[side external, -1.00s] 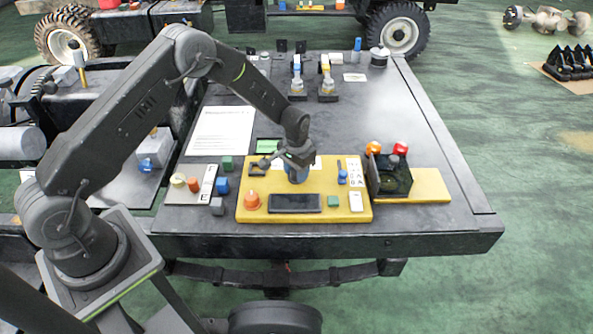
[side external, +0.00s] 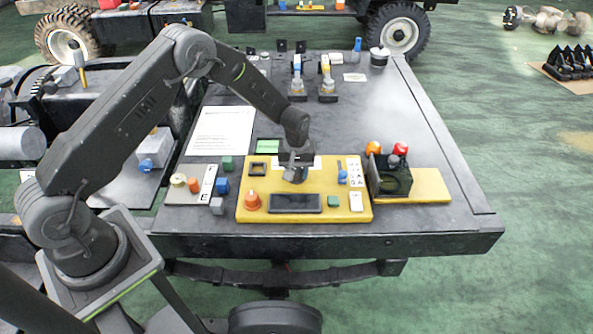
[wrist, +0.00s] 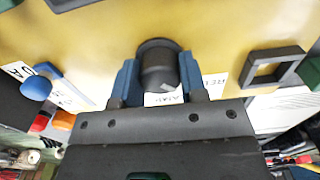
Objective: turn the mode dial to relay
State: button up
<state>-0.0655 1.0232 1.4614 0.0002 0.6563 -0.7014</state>
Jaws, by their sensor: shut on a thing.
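The mode dial (wrist: 158,68) is a dark round knob on the yellow panel (wrist: 225,30). My gripper (wrist: 158,75) is closed around it, with one blue finger on each side. A white label beginning "REL" (wrist: 213,83) lies just right of the dial in the wrist view, partly covered by a finger. Another label (wrist: 165,98) is partly hidden below the knob. In the side view my gripper (side external: 295,175) points down at the middle of the yellow panel (side external: 245,214), and the dial is mostly hidden by it. I cannot read where the dial points.
An orange knob (side external: 252,201), a dark screen (side external: 296,203) and a green button (side external: 333,201) are on the panel's front. A square black frame (side external: 258,169) is at left.

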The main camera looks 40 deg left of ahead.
aim_at(297, 170)
dwell(0.6)
jog(key=o, duration=0.9)
jog(key=shift+r, duration=6.9)
